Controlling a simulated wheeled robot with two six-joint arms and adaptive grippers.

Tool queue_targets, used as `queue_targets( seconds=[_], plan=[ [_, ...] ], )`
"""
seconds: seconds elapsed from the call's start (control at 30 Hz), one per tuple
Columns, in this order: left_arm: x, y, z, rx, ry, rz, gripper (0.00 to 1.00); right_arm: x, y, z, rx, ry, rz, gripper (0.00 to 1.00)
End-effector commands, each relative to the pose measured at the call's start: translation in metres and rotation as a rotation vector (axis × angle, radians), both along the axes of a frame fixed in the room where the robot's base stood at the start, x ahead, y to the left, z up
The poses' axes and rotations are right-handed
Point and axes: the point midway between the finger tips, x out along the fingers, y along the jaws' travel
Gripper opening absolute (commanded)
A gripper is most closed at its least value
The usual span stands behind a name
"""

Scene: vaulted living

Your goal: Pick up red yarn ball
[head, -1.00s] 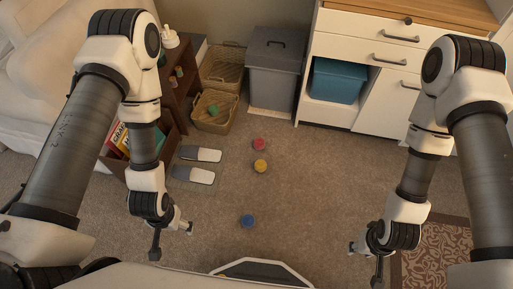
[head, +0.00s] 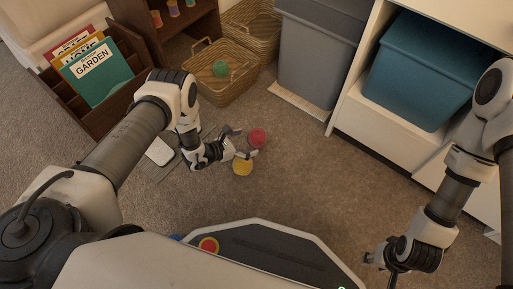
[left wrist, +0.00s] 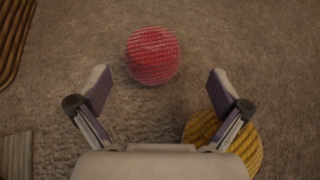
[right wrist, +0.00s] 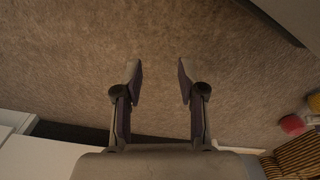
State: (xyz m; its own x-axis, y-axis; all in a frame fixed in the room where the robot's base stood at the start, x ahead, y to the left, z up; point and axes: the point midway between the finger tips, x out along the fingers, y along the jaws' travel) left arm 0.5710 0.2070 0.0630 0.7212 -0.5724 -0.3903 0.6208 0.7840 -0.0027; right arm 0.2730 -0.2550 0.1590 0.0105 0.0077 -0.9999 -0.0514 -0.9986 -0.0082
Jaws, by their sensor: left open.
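The red yarn ball (head: 257,137) lies on the carpet, with the yellow yarn ball (head: 242,168) just in front of it. My left gripper (head: 246,142) is open and empty beside the red ball. In the left wrist view the red ball (left wrist: 152,55) sits just beyond the spread fingertips (left wrist: 160,80), between their lines. The yellow ball (left wrist: 232,143) is partly hidden under the right-hand finger there. My right gripper (head: 381,269) is far to the right. Its fingers (right wrist: 158,67) are apart over bare carpet. The red ball (right wrist: 291,124) also shows at that view's right edge.
A wicker basket (head: 238,88) holding a green ball (head: 220,68) stands behind the balls. A grey bin (head: 312,60) and a white cabinet (head: 388,130) with a blue tub (head: 420,70) stand right. A book rack (head: 118,112) and slippers (head: 160,150) are left.

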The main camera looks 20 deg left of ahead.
Motion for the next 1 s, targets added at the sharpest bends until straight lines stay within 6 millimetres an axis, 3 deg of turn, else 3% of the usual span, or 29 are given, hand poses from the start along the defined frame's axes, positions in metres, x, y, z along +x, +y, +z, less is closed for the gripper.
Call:
queue_targets(
  seconds=[0.03, 0.4, 0.63, 0.9, 0.97, 1.0],
  plan=[
    [0.002, 0.008, -0.015, 0.000, -0.017, 0.035, 1.00, 0.000, 0.000, -0.012, 0.000, 0.000, 0.000, 0.40],
    [0.019, -0.013, -0.032, 0.004, 0.003, 0.019, 1.00, 0.007, 0.000, -0.035, -0.003, -0.019, 0.009, 0.40],
    [0.046, -0.034, -0.051, 0.004, 0.004, 0.012, 1.00, 0.019, -0.001, -0.078, -0.009, -0.052, 0.023, 0.40],
    [0.058, -0.038, -0.043, 0.002, 0.000, 0.020, 1.00, 0.022, -0.001, -0.077, -0.011, -0.061, 0.028, 0.40],
    [0.059, -0.037, -0.043, 0.001, -0.002, 0.021, 0.82, 0.022, -0.001, -0.076, -0.010, -0.061, 0.028, 0.40],
    [0.059, -0.037, -0.042, 0.002, -0.002, 0.022, 0.68, 0.022, -0.001, -0.076, -0.010, -0.061, 0.028, 0.40]
  ],
)
